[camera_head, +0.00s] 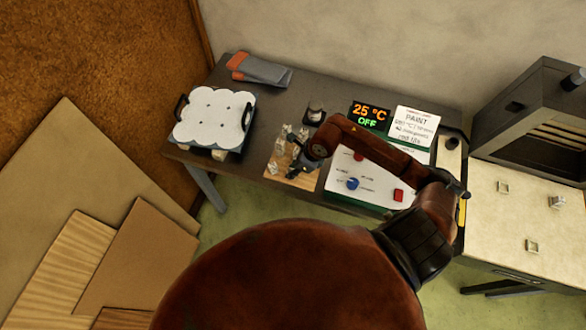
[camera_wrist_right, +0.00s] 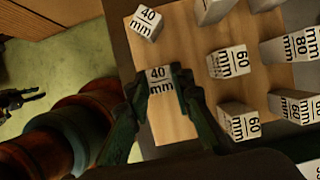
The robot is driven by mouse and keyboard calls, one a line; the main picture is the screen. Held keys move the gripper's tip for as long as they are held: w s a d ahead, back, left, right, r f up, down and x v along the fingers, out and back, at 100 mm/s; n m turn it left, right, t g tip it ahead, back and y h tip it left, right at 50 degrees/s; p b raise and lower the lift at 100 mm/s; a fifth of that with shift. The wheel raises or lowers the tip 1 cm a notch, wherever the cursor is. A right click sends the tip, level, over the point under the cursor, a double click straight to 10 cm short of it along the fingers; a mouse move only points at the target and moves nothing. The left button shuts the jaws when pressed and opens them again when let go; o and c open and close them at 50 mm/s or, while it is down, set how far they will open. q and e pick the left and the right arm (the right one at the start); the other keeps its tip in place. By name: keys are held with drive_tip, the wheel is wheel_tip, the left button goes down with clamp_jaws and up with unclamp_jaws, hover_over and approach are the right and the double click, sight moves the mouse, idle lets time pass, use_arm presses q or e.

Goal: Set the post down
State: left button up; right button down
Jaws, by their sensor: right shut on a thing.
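My right gripper (camera_head: 297,172) is over the wooden board at the front of the dark table. In the right wrist view its fingers (camera_wrist_right: 158,88) are shut on a pale post (camera_wrist_right: 160,80) marked 40 mm. I cannot tell whether this post touches the board (camera_wrist_right: 180,43). Another 40 mm post (camera_wrist_right: 146,22) stands near the board's edge. Posts marked 60 mm (camera_wrist_right: 228,62) and 80 mm (camera_wrist_right: 300,45) stand to the right in the wrist view.
A white scalloped panel on a black-handled carrier (camera_head: 213,115) stands at the table's left. A white control panel (camera_head: 375,185) with red and blue knobs is right of the board. A 25 °C OFF display (camera_head: 369,115) and a paint sign (camera_head: 413,125) stand behind. An oven (camera_head: 535,120) is at right.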

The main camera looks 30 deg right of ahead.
drive_tip(key=shift+f, duration=0.1)
drive_tip(key=c, duration=1.7)
unclamp_jaws()
drive_tip(key=b+v, duration=0.1)
drive_tip(key=v, duration=1.1)
